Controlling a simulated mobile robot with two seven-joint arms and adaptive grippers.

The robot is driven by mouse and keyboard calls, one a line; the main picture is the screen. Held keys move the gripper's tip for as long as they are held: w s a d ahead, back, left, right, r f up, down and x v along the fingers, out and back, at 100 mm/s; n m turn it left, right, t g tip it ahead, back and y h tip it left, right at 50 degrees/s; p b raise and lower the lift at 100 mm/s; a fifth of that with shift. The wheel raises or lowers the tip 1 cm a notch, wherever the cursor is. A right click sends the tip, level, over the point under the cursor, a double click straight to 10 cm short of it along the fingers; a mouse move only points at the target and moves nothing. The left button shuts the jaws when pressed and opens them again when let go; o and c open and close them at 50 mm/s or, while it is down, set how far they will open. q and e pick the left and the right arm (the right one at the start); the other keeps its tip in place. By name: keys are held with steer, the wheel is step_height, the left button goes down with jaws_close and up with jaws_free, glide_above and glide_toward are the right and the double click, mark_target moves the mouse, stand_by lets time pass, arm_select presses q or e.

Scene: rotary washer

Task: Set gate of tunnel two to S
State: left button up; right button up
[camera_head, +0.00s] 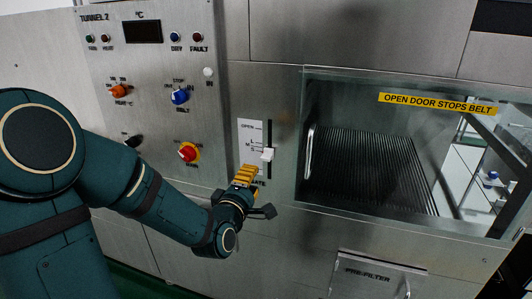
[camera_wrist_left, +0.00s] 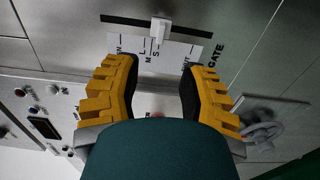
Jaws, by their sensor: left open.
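The tunnel two gate control is a dark slot (camera_head: 270,135) in the steel panel with a white slider knob (camera_head: 267,155). A white scale label (camera_head: 250,130) left of the slot reads OPEN at the top, with L, M and S lower down. In the left wrist view the knob (camera_wrist_left: 161,28) stands close to the S mark; the exact alignment is hard to tell. My left gripper (camera_head: 246,174) is just below and left of the knob. In the left wrist view its yellow fingers (camera_wrist_left: 160,66) are apart and empty, with the label (camera_wrist_left: 175,47) beyond them. My right gripper is not in view.
The TUNNEL 2 control panel (camera_head: 150,75) with orange, blue and red-yellow knobs is left of the slot. A glass door (camera_head: 400,150) with a metal handle (camera_head: 310,150) is close on the right. A PRE-FILTER panel (camera_head: 370,280) is below.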

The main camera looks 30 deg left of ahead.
mark_target(265, 160)
arm_select(q)
steer(key=p+x, duration=0.1)
steer(key=x, duration=1.1)
steer(key=shift+w+f, duration=0.1)
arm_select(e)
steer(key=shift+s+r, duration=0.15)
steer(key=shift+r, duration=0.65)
arm_select(q)
jaws_close()
